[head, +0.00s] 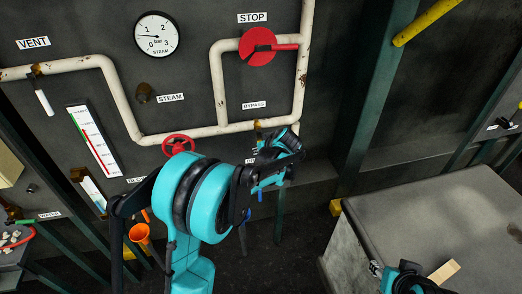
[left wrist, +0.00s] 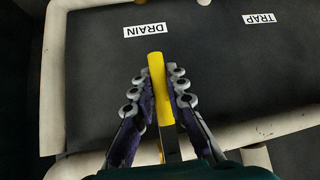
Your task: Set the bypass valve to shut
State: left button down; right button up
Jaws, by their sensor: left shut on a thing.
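The BYPASS label (head: 254,104) is on the dark wall above a white horizontal pipe. A small brass valve body (head: 257,125) shows on that pipe under the label. In the left wrist view my left gripper (left wrist: 160,85) is shut on a yellow lever handle (left wrist: 157,66), with a finger on each side. The handle points away from the white pipe at the bottom, toward the upside-down DRAIN label (left wrist: 145,30). In the head view my left gripper (head: 278,158) is just below the bypass valve and hides the handle. My right gripper (head: 376,268) is low at the right, its fingers unclear.
A red STOP disc with a red lever (head: 258,46) is on the pipe loop above. A red handwheel (head: 178,144) is left of my left gripper. A grey bench (head: 420,220) stands at the right, with a wooden block (head: 443,272) near my right gripper.

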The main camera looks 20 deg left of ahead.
pick_arm(q)
jog(key=shift+s+f, duration=0.1)
jog(key=shift+f, duration=0.05)
jog(key=c, duration=1.5)
grip_release()
jog(key=v, duration=1.2)
jog(key=s+d+f+m+h+b, duration=0.1)
jog(key=s+f+m+h, duration=0.1)
jog(key=s, duration=0.7)
jog(key=s+d+f+m+h+b, duration=0.1)
jog(key=s+f+m+h, duration=0.1)
jog(key=s, duration=0.6)
jog(key=s+d+f+m+t+h+b, duration=0.1)
jog(key=s+f+m, duration=0.3)
jog(key=s, duration=0.5)
jog(key=shift+s+m+h+b, duration=0.35)
jog(key=shift+m+h, duration=0.15)
jog(key=shift+h, duration=0.3)
